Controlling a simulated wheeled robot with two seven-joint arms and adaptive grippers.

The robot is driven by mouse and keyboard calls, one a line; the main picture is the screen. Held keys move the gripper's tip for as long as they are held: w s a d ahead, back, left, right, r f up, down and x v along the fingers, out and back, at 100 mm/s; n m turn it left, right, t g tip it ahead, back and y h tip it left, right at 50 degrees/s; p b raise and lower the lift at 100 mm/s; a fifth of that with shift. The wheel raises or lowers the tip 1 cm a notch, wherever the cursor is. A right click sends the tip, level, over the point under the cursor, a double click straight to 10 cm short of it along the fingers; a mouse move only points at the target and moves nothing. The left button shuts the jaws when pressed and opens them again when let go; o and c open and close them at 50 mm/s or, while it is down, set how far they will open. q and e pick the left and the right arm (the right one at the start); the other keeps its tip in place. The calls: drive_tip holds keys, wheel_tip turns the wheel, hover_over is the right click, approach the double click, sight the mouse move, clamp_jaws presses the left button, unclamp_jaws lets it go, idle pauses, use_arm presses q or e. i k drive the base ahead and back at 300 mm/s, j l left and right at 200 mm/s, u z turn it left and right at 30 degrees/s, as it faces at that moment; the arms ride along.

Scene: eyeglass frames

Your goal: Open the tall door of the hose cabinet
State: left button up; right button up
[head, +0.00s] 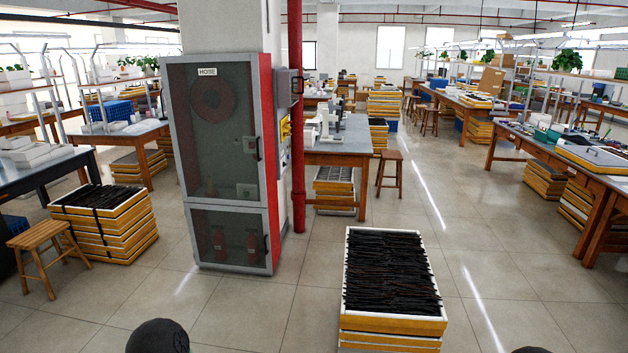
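The hose cabinet (272,130) is a tall grey-framed case with red sides, standing left of centre against a pillar. Its tall upper door (183,140) has a grey frame, a dark see-through panel and a HOSE label, and looks shut. A round hose reel shows dimly behind the panel. A dark upright handle (258,148) is at the door's right edge. Below is a shorter door (198,265), also shut, with red extinguishers dimly visible behind it. Neither gripper is in view; only dark rounded parts of my arms show at the bottom edge.
A stack of trays with dark frames (390,322) stands on the floor right of the cabinet, close in front. Another stack (122,243) and a wooden stool (42,235) stand left. A red pipe (297,120) rises beside the cabinet. The floor before the cabinet is clear.

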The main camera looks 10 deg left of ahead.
sight(253, 58)
drive_tip(key=i+j+u, duration=0.3)
drive_tip(key=i, duration=0.7)
drive_tip(key=i+u, duration=0.3)
drive_tip(key=i, duration=0.65)
